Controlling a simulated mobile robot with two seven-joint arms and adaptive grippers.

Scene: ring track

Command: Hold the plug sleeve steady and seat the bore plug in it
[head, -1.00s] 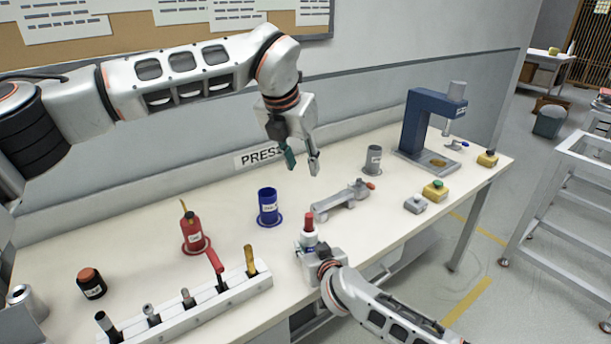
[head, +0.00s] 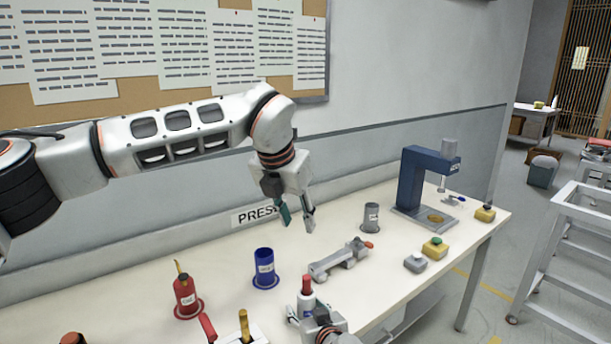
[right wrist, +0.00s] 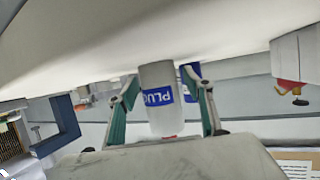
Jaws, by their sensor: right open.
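A white cylinder with a red top (head: 307,285) stands upright near the bench's front. My left gripper (head: 297,223) is open and empty above the bench.
A grey clamp-like fixture (head: 338,262) lies right of the blue cup. Behind it stand a grey cylinder (head: 371,218) and a blue press (head: 412,185). A red container (head: 186,294) is at left. Button boxes (head: 434,249) sit near the right front edge.

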